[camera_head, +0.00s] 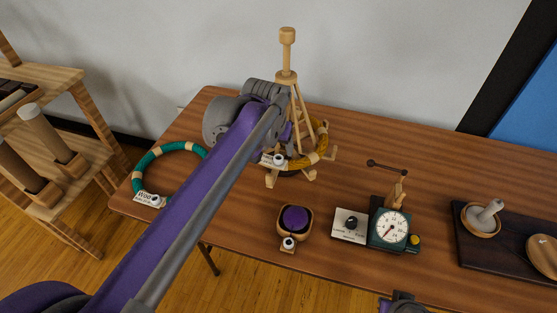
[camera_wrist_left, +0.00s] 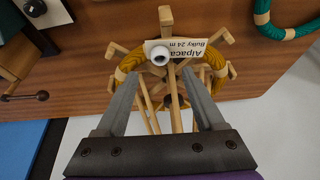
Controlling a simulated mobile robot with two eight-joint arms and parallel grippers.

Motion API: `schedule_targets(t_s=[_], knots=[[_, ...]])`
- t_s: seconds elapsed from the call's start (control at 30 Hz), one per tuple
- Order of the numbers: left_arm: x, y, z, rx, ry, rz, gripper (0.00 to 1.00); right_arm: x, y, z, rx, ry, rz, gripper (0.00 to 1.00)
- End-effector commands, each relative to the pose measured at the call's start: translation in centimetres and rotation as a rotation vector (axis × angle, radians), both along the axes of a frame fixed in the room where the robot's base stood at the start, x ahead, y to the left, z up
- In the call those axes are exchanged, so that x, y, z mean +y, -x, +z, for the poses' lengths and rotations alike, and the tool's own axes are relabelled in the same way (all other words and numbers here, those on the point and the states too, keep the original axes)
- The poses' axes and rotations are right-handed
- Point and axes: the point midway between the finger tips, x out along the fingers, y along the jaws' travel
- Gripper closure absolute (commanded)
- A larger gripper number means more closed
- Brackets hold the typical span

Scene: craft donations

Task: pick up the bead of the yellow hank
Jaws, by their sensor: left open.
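The yellow hank (camera_head: 323,146) lies around the lower part of a wooden stand with a tall post (camera_head: 287,50). It also shows in the left wrist view (camera_wrist_left: 217,56), ringed around the stand's legs. Its white bead (camera_head: 278,160) sits on a paper label reading "Alpaca Bulky 24 m" (camera_wrist_left: 190,50). In the left wrist view the bead (camera_wrist_left: 160,58) appears between and just beyond the fingertips of my left gripper (camera_wrist_left: 160,72), which is open and empty. In the head view my left arm hides most of that gripper. Part of my right gripper (camera_head: 402,302) shows at the bottom edge.
A green hank (camera_head: 143,165) with its own label and bead lies left. A purple pincushion-like thing (camera_head: 295,218), a dial scale (camera_head: 391,228) and a dark board (camera_head: 470,246) with wooden dishes stand on the table. The wooden legs crowd the hank.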

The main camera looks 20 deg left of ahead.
Motion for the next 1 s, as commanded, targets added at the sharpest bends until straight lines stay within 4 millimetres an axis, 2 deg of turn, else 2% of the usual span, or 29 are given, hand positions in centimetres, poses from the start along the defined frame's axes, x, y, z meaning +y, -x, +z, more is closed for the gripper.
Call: schedule_targets(t_s=[0.13,0.4,0.7,0.77,1.0], knots=[[0.0,-0.2,-1.1,0.000,0.000,0.000,0.30,0.0,0.0,-0.2,0.001,0.000,0.000,1.00],[0.2,-1.1,-4.9,0.000,0.001,0.000,0.30,0.0,0.1,-0.9,0.003,0.000,0.000,1.00],[0.2,-1.3,-5.4,-0.001,0.001,0.000,0.30,0.0,0.1,-0.9,0.003,0.000,0.000,1.00],[0.2,-1.3,-5.4,-0.001,0.001,0.000,0.37,0.0,0.1,-0.9,0.003,0.000,0.000,1.00],[0.1,-1.3,-5.4,-0.001,0.001,0.000,0.80,0.0,0.1,-0.9,0.003,0.000,0.000,1.00]])
